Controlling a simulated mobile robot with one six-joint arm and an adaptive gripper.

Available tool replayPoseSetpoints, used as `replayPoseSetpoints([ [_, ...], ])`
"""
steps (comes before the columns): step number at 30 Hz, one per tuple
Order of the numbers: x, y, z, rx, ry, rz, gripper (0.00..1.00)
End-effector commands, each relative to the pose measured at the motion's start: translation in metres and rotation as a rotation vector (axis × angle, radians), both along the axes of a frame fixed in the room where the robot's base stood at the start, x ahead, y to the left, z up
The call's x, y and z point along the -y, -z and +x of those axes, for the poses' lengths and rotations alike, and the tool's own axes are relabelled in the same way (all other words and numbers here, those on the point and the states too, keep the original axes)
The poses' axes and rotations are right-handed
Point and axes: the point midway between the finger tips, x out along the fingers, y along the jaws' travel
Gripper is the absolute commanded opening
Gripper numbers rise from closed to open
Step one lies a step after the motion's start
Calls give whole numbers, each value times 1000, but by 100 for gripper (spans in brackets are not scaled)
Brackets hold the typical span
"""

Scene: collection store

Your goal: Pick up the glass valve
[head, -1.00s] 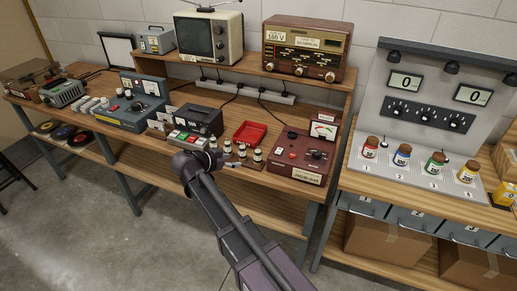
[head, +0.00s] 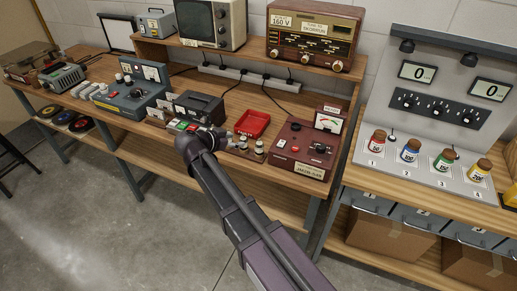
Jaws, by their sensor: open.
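Several small pale glass valves with dark bases stand in a row at the front of the bench. The clearest are one valve (head: 243,143) and another valve (head: 259,147) at the right end, upright between the red tray and the maroon tester. The left part of the row is hidden behind my arm. My gripper (head: 219,137) is at the end of my dark arm, just left of the visible valves in the picture. It is mostly hidden by my wrist. It is open, and I see nothing held in it.
The red parts tray (head: 252,124) lies behind the valves. The maroon tester (head: 303,150) stands to their right, and a dark box (head: 199,107) stands behind my wrist. A radio (head: 314,35) and television (head: 210,24) are on the shelf. Bottles stand on the right bench.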

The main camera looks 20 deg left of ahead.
Motion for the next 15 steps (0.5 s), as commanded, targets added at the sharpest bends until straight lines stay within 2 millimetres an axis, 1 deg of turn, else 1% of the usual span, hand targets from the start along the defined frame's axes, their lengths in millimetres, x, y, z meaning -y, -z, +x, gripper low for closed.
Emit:
replayPoseSetpoints([
  [5, 5, 10, 11, 0, 1, 0, 71],
  [15, 24, 35, 50, -1, -1, 1, 71],
])
